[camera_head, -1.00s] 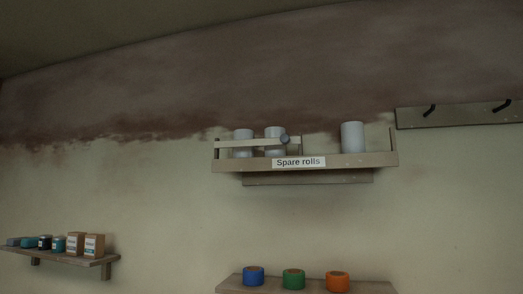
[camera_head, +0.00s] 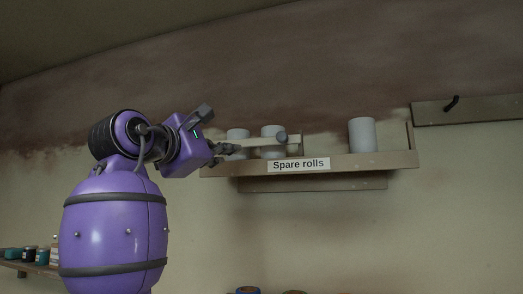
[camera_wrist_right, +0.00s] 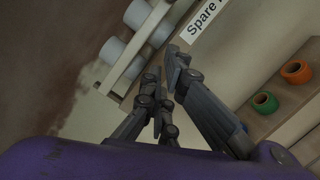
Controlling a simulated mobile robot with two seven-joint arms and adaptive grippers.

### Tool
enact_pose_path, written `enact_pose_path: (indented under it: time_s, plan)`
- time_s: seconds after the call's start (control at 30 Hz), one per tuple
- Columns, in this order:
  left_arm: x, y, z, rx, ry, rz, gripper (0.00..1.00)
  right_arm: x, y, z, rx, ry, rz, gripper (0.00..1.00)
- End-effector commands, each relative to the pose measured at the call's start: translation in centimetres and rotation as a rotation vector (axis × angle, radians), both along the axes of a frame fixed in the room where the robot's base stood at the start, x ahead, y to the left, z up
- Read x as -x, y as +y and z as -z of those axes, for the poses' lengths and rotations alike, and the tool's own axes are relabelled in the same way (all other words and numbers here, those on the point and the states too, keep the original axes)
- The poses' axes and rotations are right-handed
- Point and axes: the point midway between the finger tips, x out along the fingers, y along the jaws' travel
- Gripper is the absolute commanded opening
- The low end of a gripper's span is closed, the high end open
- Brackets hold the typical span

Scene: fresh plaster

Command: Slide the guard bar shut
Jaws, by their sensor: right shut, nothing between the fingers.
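The guard bar (camera_head: 262,143) is a pale strip with a round grey knob (camera_head: 282,138) near its right end. It lies across the left part of the "Spare rolls" shelf (camera_head: 340,162), in front of two white rolls (camera_head: 271,131); the right part, with one white roll (camera_head: 362,134), has no bar before it. My right gripper (camera_head: 224,148) is shut and empty by the shelf's left end, left of the knob; contact with the bar is unclear. In the right wrist view the gripper (camera_wrist_right: 165,72) shows beside the bar (camera_wrist_right: 137,48). My left gripper is out of view.
A lower shelf holds a green roll (camera_wrist_right: 265,103) and an orange roll (camera_wrist_right: 296,71); a blue roll (camera_head: 247,290) shows at the head view's bottom edge. A hook rail (camera_head: 465,111) is at right. Another shelf (camera_head: 32,267) with small containers is at lower left.

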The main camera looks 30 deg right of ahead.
Motion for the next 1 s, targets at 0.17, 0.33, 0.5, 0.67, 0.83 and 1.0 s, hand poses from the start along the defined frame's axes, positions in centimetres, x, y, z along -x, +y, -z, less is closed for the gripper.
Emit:
enact_pose_path:
  time_s: [0.17,0.33,0.5,0.67,0.83,1.0]
  plan:
    - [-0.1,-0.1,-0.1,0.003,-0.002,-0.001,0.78,-0.2,-1.0,-0.5,0.0,0.01,0.01,0.0]
    - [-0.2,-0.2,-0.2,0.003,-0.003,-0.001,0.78,-1.6,-3.7,-0.9,0.001,0.007,0.011,0.0]
    - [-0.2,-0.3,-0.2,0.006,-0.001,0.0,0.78,-3.5,-6.9,-1.4,0.001,0.005,0.01,0.0]
    - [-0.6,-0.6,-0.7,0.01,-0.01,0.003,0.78,-3.8,-9.2,-2.3,-0.001,-0.001,0.007,0.0]
    - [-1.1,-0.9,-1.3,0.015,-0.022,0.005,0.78,-2.3,-10.5,-3.3,0.001,-0.001,0.007,0.0]
    - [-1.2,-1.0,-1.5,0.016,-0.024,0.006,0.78,-2.0,-10.9,-3.3,0.001,0.004,0.007,0.0]
